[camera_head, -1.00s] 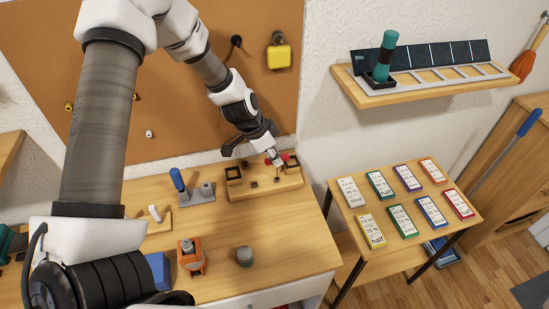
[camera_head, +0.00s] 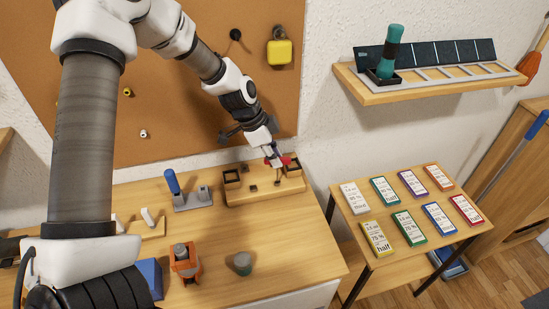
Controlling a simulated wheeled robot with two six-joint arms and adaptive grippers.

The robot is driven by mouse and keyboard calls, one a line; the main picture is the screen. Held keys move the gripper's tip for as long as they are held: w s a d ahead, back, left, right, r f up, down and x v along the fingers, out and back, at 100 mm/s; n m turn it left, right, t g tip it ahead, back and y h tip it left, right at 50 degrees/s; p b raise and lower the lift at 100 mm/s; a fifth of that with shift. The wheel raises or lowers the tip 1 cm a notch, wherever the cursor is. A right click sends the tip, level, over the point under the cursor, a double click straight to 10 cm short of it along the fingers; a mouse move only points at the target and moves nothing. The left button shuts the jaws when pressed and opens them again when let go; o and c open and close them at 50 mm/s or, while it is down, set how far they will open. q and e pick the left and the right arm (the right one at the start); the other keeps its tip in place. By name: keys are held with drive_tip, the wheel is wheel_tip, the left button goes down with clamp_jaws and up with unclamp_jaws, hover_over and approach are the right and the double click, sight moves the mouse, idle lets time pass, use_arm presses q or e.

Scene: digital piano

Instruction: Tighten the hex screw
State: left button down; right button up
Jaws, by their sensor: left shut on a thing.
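My left gripper (camera_head: 277,161) is at the right end of a wooden block (camera_head: 262,193) on the workbench. It is shut on a small red piece (camera_head: 286,160), which is mostly hidden by the fingers. The block carries dark square sockets, one at its left end (camera_head: 232,178), and small dark parts on its top. I cannot make out the hex screw at this size; the fingers may hide it. My right gripper is out of view.
On the workbench (camera_head: 315,240) stand a blue-handled clamp (camera_head: 175,187), an orange device (camera_head: 185,260), a grey-green cylinder (camera_head: 242,264) and a blue box (camera_head: 149,275). A side table to the right holds several coloured cards (camera_head: 410,228). A wall shelf (camera_head: 400,92) is above.

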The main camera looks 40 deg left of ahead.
use_arm(q)
drive_tip(key=shift+s+f, duration=0.1)
drive_tip(key=shift+f, duration=0.1)
drive_tip(key=shift+f+m+b, duration=0.2)
drive_tip(key=shift+m+b, duration=0.1)
drive_tip(key=shift+b, duration=0.4)
drive_tip(key=shift+m+g+b, duration=0.5)
drive_tip(key=shift+m+b, duration=0.4)
drive_tip(key=shift+b, duration=0.3)
drive_tip(key=shift+m+g+h+b, duration=0.3)
drive_tip(key=shift+m+b, duration=0.25)
drive_tip(key=shift+m, duration=0.35)
drive_tip(key=shift+r+m, duration=0.2)
drive_tip(key=shift+m, duration=0.3)
drive_tip(key=shift+w+f+m+g+b, duration=0.2)
drive_tip(key=shift+w+m+g+b, duration=0.15)
drive_tip(key=shift+m+g, duration=0.45)
drive_tip(key=m, duration=0.3)
drive_tip(key=shift+r+g, duration=0.2)
drive_tip(key=shift+g, duration=0.2)
drive_tip(key=shift+r+m, duration=0.15)
drive_tip(key=shift+m, duration=0.15)
